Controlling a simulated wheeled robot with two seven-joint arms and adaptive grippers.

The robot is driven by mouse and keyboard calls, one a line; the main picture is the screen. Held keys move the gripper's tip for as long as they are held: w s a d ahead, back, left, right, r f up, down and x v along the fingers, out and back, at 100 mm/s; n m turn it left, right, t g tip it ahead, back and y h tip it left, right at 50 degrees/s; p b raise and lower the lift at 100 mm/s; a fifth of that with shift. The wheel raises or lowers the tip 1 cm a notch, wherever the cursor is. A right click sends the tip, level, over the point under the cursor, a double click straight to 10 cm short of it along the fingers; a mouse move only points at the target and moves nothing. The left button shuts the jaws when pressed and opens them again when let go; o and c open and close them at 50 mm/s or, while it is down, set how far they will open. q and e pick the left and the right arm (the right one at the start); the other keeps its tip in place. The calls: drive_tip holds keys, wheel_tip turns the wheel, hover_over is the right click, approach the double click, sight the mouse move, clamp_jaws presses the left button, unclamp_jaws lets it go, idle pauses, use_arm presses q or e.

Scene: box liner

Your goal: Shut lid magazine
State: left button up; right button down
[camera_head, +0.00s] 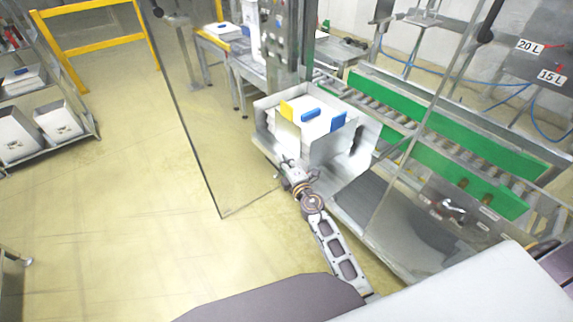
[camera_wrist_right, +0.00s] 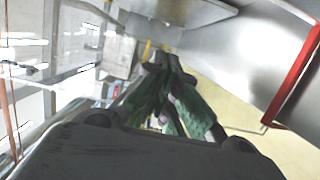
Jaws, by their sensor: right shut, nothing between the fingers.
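The lid magazine (camera_head: 352,152) is a grey sheet-metal box in the middle of the head view. A white stack of lids (camera_head: 318,122) with blue and yellow parts sits inside it. My right gripper (camera_head: 287,166) is at the magazine's near left corner, close to its front metal panel. I cannot tell whether it touches the panel. In the right wrist view the gripper (camera_wrist_right: 168,58) is shut and empty, with a metal panel (camera_wrist_right: 215,50) beyond it. The magazine's latch or hinge is too small to make out. My left gripper is not in view.
A transparent guard door (camera_head: 215,140) stands open left of the magazine. A roller conveyor with green side rails (camera_head: 450,120) runs behind and to the right. A shelf with white boxes (camera_head: 45,120) and a yellow barrier (camera_head: 100,45) stand at the left. The yellowish floor between is clear.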

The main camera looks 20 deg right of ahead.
sight(288, 149)
drive_tip(key=shift+w+d+b, duration=0.1)
drive_tip(key=shift+w+d, duration=0.45)
drive_tip(key=shift+w, duration=0.35)
drive_tip(key=shift+w+d+b, duration=0.15)
drive_tip(key=shift+w+d, duration=0.45)
drive_tip(key=shift+w, duration=0.25)
drive_tip(key=shift+w+d+b, duration=0.1)
drive_tip(key=shift+w+d, duration=0.45)
drive_tip(key=shift+w, duration=0.35)
